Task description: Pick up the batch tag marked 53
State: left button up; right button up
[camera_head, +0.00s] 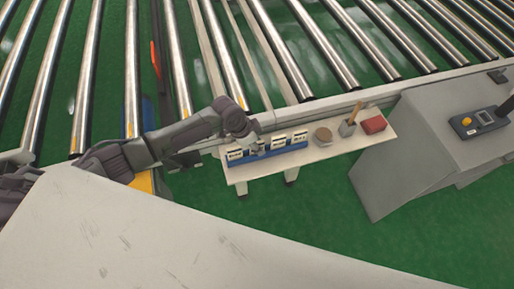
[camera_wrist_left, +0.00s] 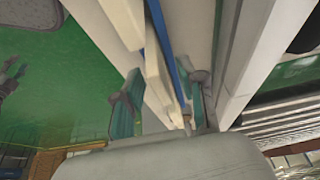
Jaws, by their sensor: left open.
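Several white tags with dark print stand in a blue rack (camera_head: 268,152) on a narrow pale shelf (camera_head: 325,150) in the head view. The print is too small to read, so I cannot tell which tag is 53. My left gripper (camera_head: 253,146) is open and points down at the tag second from the left (camera_head: 258,149). In the left wrist view its two fingers (camera_wrist_left: 160,110) stand apart, with a cream tag (camera_wrist_left: 157,80) between them. I cannot tell whether the fingers touch it. My right gripper is not in view.
A round item (camera_head: 323,135), a small holder with a stick (camera_head: 348,127) and a red block (camera_head: 374,124) stand right of the rack. A roller conveyor (camera_head: 285,50) lies behind. A grey cabinet (camera_head: 390,180) is at right; a large pale surface (camera_head: 150,240) fills the front.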

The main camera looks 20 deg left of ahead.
pick_arm(q)
grip_shut()
jog(key=shift+r, duration=0.2)
